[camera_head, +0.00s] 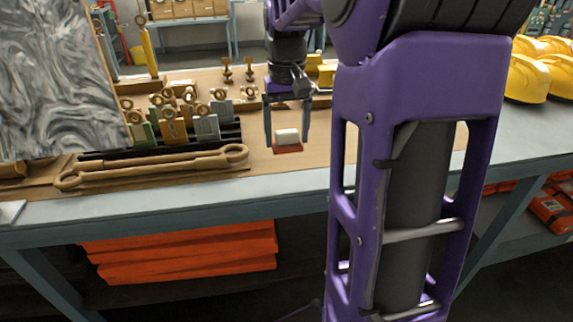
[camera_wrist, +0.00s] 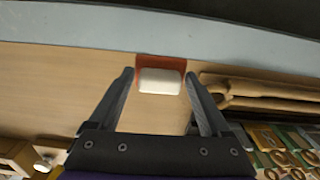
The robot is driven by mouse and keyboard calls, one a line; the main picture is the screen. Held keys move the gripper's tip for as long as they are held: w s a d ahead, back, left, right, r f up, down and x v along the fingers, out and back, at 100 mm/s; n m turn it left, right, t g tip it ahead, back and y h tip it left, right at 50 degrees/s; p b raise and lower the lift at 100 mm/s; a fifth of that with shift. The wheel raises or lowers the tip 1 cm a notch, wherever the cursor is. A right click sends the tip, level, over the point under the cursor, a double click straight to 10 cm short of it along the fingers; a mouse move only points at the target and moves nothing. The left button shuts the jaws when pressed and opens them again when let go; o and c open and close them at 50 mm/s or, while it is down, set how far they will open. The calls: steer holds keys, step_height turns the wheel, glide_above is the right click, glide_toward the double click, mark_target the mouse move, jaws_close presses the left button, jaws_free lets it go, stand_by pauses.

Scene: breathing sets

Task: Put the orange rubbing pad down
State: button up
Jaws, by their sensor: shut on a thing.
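The orange rubbing pad (camera_head: 287,148) has a flat orange base with a white block-shaped top. My gripper (camera_head: 287,136) is shut on it, with one finger at each side of the white part. In the head view the pad is upright, orange side down, at the bare brown table board (camera_head: 310,160). I cannot tell whether its base touches the board. In the wrist view the pad (camera_wrist: 161,60) is between the fingertips (camera_wrist: 160,82), near the table's grey edge.
A large tan wrench-shaped piece (camera_head: 150,167) lies left of the pad. Behind it stands a black rack (camera_head: 225,133) with several tagged pieces. Yellow helmets (camera_head: 527,78) sit at the right. A marbled panel (camera_head: 55,75) stands at the left. Bare board surrounds the pad's front.

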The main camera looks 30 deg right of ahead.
mark_target(287, 172)
step_height(287, 172, down, 7)
steer(key=shift+r+b, duration=0.2)
steer(key=shift+b, duration=0.1)
steer(key=o, duration=1)
steer(key=shift+f, duration=0.1)
steer(key=shift+f+b, duration=0.15)
steer(key=shift+b, duration=0.2)
step_height(287, 172, up, 18)
steer(key=p, duration=0.4)
steer(key=shift+s+a+f, duration=0.2)
steer(key=shift+s+a, duration=0.05)
steer(key=shift+a, duration=0.05)
